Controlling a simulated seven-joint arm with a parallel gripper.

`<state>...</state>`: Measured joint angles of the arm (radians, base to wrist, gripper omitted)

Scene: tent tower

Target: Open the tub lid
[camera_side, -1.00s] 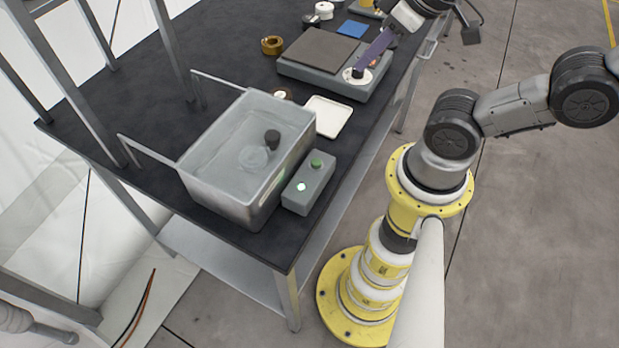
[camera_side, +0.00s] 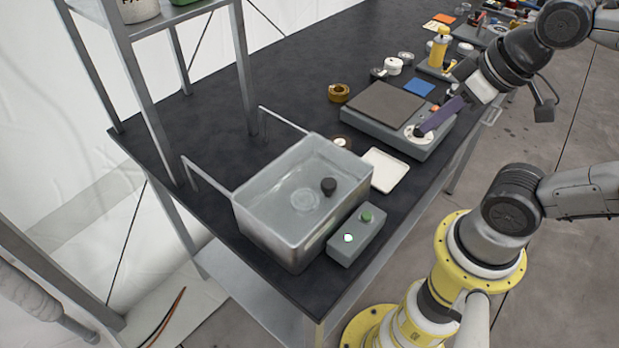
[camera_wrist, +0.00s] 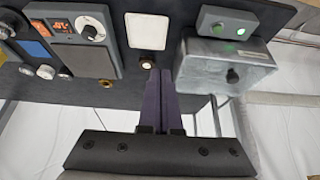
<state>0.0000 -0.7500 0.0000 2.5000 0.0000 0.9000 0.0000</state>
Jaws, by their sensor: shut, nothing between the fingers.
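The tub (camera_side: 262,225) is a grey metal-looking box near the table's front corner. Its top looks pale and glassy, with a dark round knob (camera_side: 328,186) on it; I cannot clearly tell the lid's edge from the tub's rim. In the wrist view the tub (camera_wrist: 205,72) is at the right, with its dark knob (camera_wrist: 232,75). My gripper (camera_side: 420,130) has purple fingers, shut and empty. In the side view they overlap the hot plate's dial. In the wrist view my gripper (camera_wrist: 155,70) points between the white tray and the tub, apart from the knob.
A control box (camera_side: 357,235) with a green button and a lit white button stands against the tub's near right side. A white tray (camera_side: 385,170) and a hot plate (camera_side: 385,105) lie beyond. Metal bars (camera_side: 210,178) rise behind the tub. A brass ring (camera_side: 339,92) sits farther back.

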